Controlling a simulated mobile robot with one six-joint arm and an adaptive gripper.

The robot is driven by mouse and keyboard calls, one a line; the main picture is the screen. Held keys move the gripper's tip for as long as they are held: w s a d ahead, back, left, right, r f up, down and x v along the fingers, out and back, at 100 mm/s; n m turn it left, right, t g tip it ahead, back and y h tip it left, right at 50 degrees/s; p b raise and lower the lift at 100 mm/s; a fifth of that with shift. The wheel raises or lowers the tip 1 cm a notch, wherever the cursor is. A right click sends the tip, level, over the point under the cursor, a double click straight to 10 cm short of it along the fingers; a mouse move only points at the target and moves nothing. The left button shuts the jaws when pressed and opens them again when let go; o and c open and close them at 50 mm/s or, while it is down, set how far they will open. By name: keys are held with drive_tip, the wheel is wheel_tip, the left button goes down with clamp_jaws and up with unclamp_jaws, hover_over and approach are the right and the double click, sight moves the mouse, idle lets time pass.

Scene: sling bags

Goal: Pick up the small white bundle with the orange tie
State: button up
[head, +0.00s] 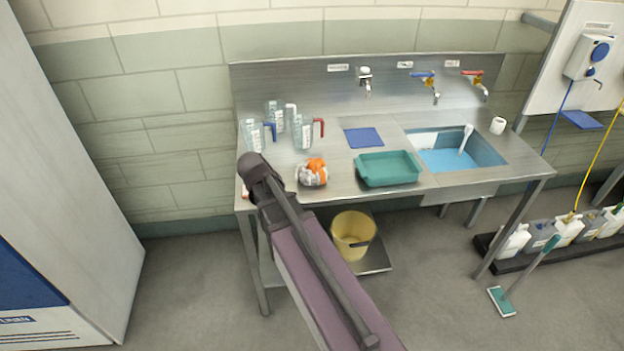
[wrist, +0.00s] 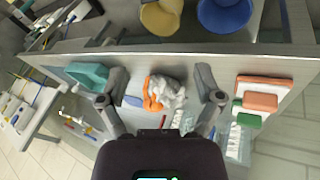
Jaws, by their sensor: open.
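The small white bundle (head: 313,180) with an orange tie on top sits near the front edge of the steel counter, left of the teal tray. In the wrist view the white bundle (wrist: 173,95) is near the middle, its orange part on the left. My gripper (wrist: 160,80) is open, with one finger on either side of the bundle in that picture. It is empty; its height above the counter is hard to tell. In the head view my dark wrist is left of the bundle, and the fingers cannot be made out.
The teal tray (head: 388,168) is close on the bundle's right. Several clear jugs (head: 303,132) stand behind it. A blue cloth (head: 363,138) lies farther back, left of the sink (head: 470,157). The wrist view shows terracotta blocks (wrist: 264,82) to the right. A yellow bucket (head: 352,233) is below.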

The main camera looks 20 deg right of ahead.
drive_tip(key=w+d+f+m+h+b, duration=0.1)
drive_tip(key=w+d+m+h+b, duration=0.25)
drive_tip(key=w, duration=0.45)
drive_tip(key=m+t+h+b, duration=0.2)
drive_tip(key=m+h+b, duration=0.2)
drive_tip(key=m+h, duration=0.15)
approach(308, 163)
drive_tip(key=shift+a+r+m+y, duration=0.4)
drive_tip(key=shift+a+r, duration=0.2)
drive_tip(key=shift+r, duration=0.15)
drive_tip(key=b+x, duration=0.2)
drive_tip(key=x, duration=0.5)
drive_tip(key=shift+s+d+f+b, duration=0.15)
drive_tip(key=shift+d+f+b, duration=0.1)
drive_tip(key=shift+b, duration=0.15)
drive_tip(key=shift+d+f, duration=0.15)
drive_tip(key=shift+d, duration=0.35)
